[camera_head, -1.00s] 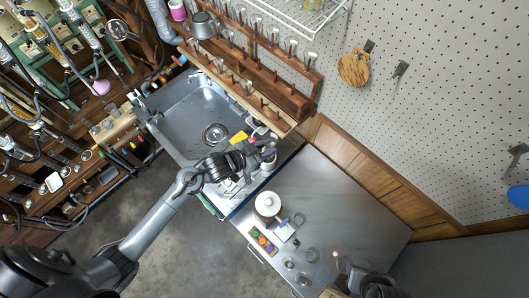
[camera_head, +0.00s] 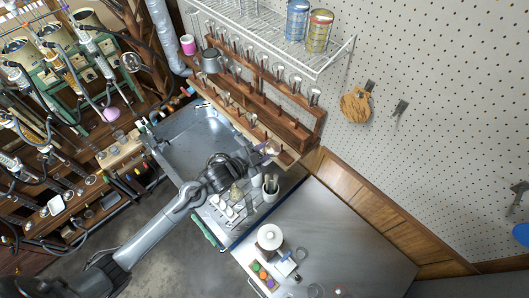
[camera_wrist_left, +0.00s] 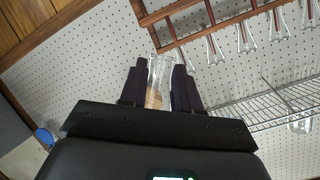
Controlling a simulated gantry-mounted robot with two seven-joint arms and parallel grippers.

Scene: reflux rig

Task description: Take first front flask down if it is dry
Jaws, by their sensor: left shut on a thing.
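My left gripper (camera_head: 262,149) is at the lower right end of the wooden peg rack (camera_head: 262,92), above the sink-side counter. In the left wrist view the gripper (camera_wrist_left: 160,82) is shut on a clear glass flask (camera_wrist_left: 160,70), with a dark finger on each side of it. The flask looks clear, but I cannot tell whether drops are on the glass. In the head view it is too small to make out well. Several other glass flasks (camera_head: 279,72) sit on the rack's pegs; they also show in the left wrist view (camera_wrist_left: 246,40). My right gripper is not in view.
A sink (camera_head: 195,135) lies below the rack. A white cup with tools (camera_head: 270,187) stands close under my left gripper. A wire shelf (camera_head: 340,58) with cans hangs above the rack. The steel table (camera_head: 340,225) has free room around its middle.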

